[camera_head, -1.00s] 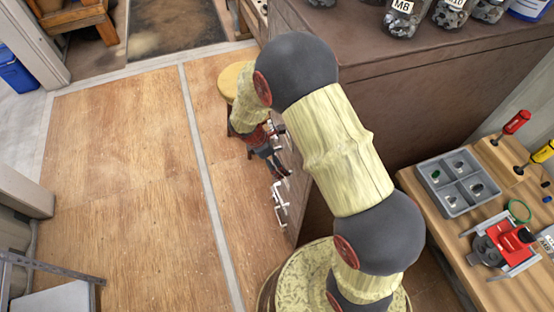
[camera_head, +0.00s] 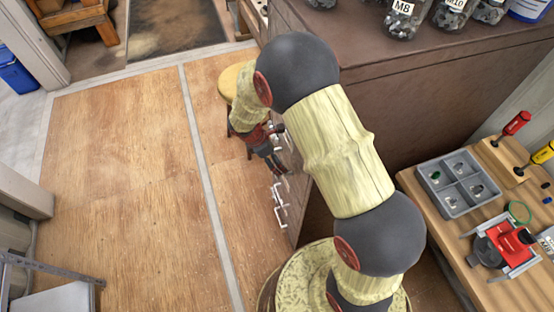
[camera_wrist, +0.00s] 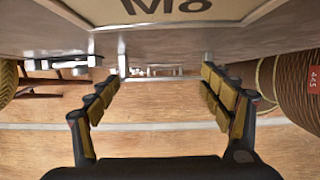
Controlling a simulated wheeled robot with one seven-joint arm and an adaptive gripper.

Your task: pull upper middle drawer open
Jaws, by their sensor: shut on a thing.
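The drawer front with an M8 label (camera_wrist: 166,6) fills the top of the wrist view. Its metal handle posts (camera_wrist: 122,64) stand out between my finger tips. My gripper (camera_wrist: 163,80) is shut on this handle, with a finger at each end. In the head view my gripper (camera_head: 277,163) is at the cabinet's left face, partly hidden by my arm. I cannot tell from here how far the drawer stands out.
Another handle (camera_wrist: 70,64) shows on the left in the wrist view. A lower handle (camera_head: 279,206) shows in the head view. A round stool (camera_head: 232,82) stands behind my wrist. The wooden floor (camera_head: 120,180) left of the cabinet is clear.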

